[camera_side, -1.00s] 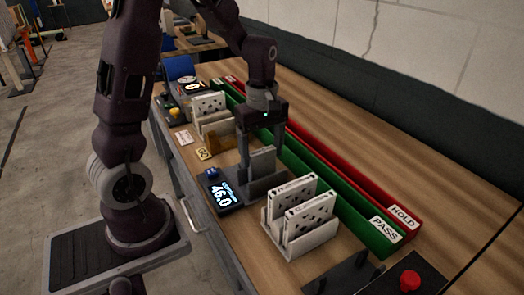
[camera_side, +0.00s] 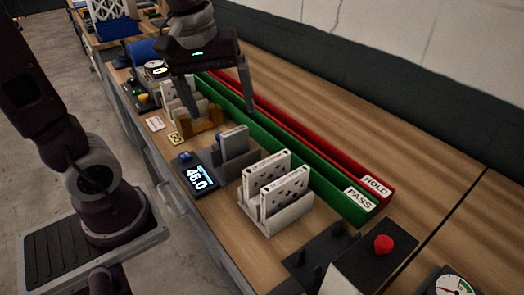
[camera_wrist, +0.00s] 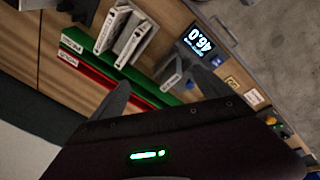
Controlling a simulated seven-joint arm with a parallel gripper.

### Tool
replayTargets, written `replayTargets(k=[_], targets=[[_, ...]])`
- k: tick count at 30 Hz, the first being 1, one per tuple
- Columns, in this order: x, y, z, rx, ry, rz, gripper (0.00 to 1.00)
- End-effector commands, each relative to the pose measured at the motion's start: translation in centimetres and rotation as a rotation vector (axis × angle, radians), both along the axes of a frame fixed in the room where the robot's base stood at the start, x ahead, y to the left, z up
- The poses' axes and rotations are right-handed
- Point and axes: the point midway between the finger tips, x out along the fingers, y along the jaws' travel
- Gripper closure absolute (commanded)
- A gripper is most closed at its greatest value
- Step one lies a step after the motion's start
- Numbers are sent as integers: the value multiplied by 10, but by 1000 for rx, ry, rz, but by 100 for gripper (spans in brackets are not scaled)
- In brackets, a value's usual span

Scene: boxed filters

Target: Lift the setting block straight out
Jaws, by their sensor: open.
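The setting block (camera_side: 235,140), a small grey upright block, stands in a dark grey holder (camera_side: 239,162) beside the blue-lit display reading 46.0 (camera_side: 198,178). My gripper (camera_side: 222,114) is open and empty, raised clear of the block and toward the far side of it. Its two fingers point down and are apart, with nothing between them. In the wrist view the block (camera_wrist: 173,77) shows beyond the fingers, small and partly unclear.
A pale rack of white boxed filters (camera_side: 279,188) stands close in front of the holder. Green PASS (camera_side: 327,188) and red HOLD (camera_side: 345,171) channels run along the right. A brown-yellow cradle (camera_side: 205,123) is behind. A red button (camera_side: 383,244) sits front right.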

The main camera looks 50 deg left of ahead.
Motion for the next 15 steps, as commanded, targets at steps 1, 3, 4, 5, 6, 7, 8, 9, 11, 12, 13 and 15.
replayTargets(k=[1, 3, 4, 5, 6, 7, 8, 9, 11, 12, 13, 15], targets=[[-23, -15, 10, 45, -67, -182, 11], [-50, -30, 16, 123, -142, -429, 11], [-61, -35, 17, 156, -168, -520, 11], [-69, -38, 17, 188, -192, -600, 11], [-79, -42, 16, 226, -217, -688, 11], [-85, -44, 15, 250, -231, -741, 11], [-89, -46, 14, 270, -242, -783, 11], [-93, -47, 13, 289, -252, -823, 11], [-96, -48, 12, 304, -260, -855, 11], [-96, -48, 12, 308, -260, -862, 11], [-96, -48, 12, 308, -260, -863, 11], [-96, -48, 12, 307, -259, -861, 11]])
